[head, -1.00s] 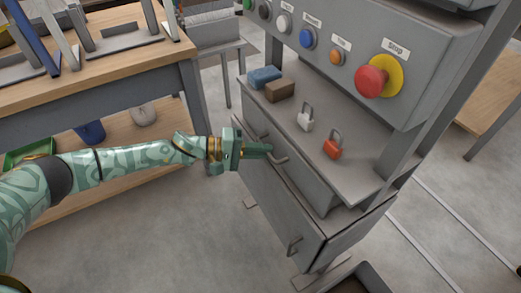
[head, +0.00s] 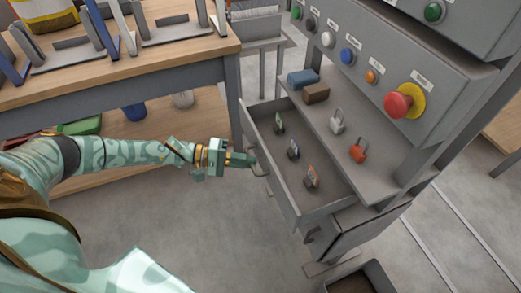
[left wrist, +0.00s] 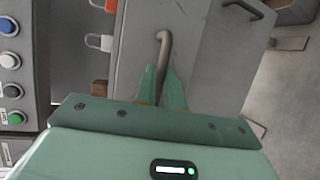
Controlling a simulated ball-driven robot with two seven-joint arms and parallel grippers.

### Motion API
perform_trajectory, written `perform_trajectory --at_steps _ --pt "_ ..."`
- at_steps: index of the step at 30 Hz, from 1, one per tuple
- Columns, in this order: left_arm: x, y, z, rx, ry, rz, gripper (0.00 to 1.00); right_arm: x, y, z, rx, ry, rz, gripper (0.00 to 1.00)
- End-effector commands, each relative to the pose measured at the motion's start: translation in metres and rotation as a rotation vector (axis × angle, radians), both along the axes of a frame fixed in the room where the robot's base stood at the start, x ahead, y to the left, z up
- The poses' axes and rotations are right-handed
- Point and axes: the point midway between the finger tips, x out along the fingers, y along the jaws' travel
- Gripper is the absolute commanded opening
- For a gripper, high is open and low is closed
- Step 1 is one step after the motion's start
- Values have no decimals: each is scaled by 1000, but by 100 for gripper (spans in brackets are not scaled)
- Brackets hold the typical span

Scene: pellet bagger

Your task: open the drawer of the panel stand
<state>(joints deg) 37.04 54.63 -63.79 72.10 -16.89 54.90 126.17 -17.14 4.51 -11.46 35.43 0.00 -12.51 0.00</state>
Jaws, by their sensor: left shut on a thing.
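The drawer (head: 318,208) of the grey panel stand (head: 385,182) is pulled well out in the head view. Inside it stand several small tagged items, among them one with an orange label (head: 311,177). My left gripper (head: 250,160) is shut on the drawer handle (head: 262,168), at the drawer's front. In the left wrist view the two green fingers close around the bent grey handle (left wrist: 163,45). My right gripper is not in view.
On the stand's shelf lie a blue block (head: 303,78), a brown block (head: 316,93), a white padlock (head: 337,122) and a red padlock (head: 358,150). A red stop button (head: 398,104) sits above. A wooden table (head: 190,50) stands left; a dark bin (head: 362,280) is on the floor.

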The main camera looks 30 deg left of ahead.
Motion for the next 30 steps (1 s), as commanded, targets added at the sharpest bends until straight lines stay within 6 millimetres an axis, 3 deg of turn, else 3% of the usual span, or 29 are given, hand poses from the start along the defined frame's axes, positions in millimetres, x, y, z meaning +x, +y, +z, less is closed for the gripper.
perform_trajectory --at_steps 6,18,19,21,30 --pt "-13 10 0 0 -1 0 0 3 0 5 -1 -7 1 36" --pt "-15 12 -1 1 0 1 0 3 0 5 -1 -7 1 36" --pt "-15 12 -1 2 0 1 16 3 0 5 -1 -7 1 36" --pt "-15 12 -1 1 0 1 32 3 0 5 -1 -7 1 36" --pt "-15 12 0 0 0 0 32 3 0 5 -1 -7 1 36"
